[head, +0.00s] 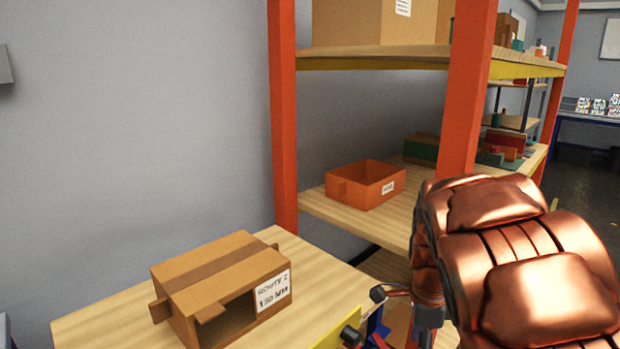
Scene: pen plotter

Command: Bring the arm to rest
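My copper-coloured arm (535,255) fills the lower right of the head view, bent, with its links close to the camera.
A wooden table (110,318) at lower left bears an open cardboard box (215,275) labelled "ROUTE 2 130 MM". Behind it, an orange-post shelf rack (283,120) holds an orange bin (365,184) and boxes. The arm overlaps a rack post in view. Open floor lies far right.

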